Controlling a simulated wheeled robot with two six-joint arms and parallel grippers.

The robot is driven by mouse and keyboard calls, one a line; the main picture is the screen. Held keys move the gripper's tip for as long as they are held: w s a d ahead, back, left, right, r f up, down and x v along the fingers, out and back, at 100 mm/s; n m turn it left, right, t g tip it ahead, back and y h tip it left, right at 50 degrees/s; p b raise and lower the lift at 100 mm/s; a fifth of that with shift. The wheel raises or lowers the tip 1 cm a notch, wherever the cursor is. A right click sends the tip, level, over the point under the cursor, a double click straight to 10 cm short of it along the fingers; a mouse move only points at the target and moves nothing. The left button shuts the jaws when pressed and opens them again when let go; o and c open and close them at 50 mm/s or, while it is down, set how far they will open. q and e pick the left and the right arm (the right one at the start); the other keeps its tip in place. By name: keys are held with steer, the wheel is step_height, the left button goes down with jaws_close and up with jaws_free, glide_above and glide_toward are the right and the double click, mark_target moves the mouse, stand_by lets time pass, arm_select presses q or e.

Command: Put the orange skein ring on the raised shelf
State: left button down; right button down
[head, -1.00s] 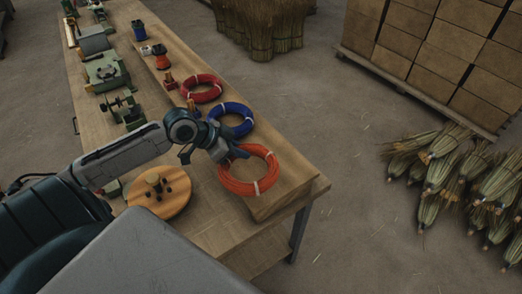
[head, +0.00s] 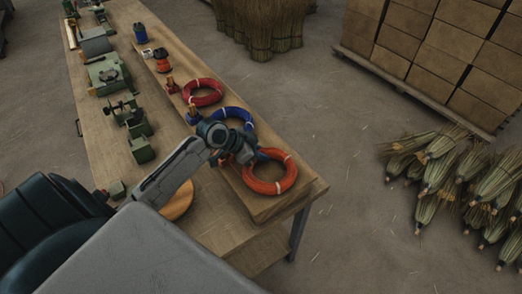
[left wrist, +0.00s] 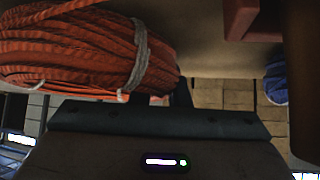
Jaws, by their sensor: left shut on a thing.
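The orange skein ring (head: 270,189), bound with white ties, is over the near end of the raised wooden shelf (head: 258,207). I cannot tell whether it touches the shelf or hangs just above. My left gripper (head: 259,156) is shut on the ring's far left side. In the left wrist view, the orange strands (left wrist: 70,52) and a pale tie fill the upper left, close to the gripper; the fingertips are mostly hidden. My right gripper is not in view.
The blue ring (head: 240,113) and red ring (head: 204,101) lie farther along the shelf. A round wooden disc (head: 178,203) is partly hidden behind my left arm. Green machines (head: 108,75) line the table's left side. The shelf's near right corner is clear.

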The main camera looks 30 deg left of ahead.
arm_select(q)
steer(key=shift+f, duration=0.1)
steer(key=c, duration=1.4)
jaws_free()
steer(key=b+v, duration=0.1)
steer(key=v, duration=0.7)
steer(key=shift+s+a+b, duration=0.15)
steer(key=shift+b, duration=0.2)
steer(key=shift+v, duration=1.85)
steer(key=shift+d, duration=0.25)
